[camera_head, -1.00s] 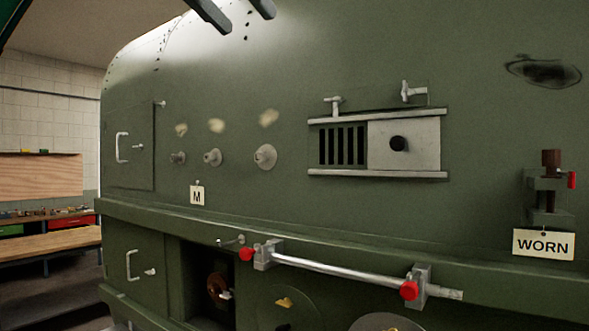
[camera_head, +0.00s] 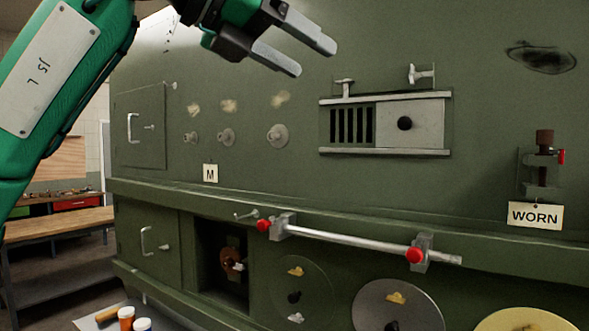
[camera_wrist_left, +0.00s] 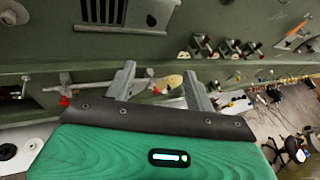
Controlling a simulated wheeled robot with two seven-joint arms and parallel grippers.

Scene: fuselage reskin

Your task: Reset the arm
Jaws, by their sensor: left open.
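My left arm comes in from the upper left of the head view, green with a white plate. Its left gripper (camera_head: 308,55) is open and empty, raised in front of the upper part of the green fuselage panel (camera_head: 230,60). It is apart from the fittings on the panel, as far as I can see. In the left wrist view the two grey fingers (camera_wrist_left: 160,82) stand apart with nothing between them. My right gripper is not in view.
The panel carries a sliding vent (camera_head: 404,123), several round studs (camera_head: 277,136), a silver rail (camera_head: 350,240) with red knobs, and a clamp by a WORN tag (camera_head: 535,215). Orange-banded bottles (camera_head: 126,318) stand at lower left. A workbench (camera_head: 60,222) is behind at left.

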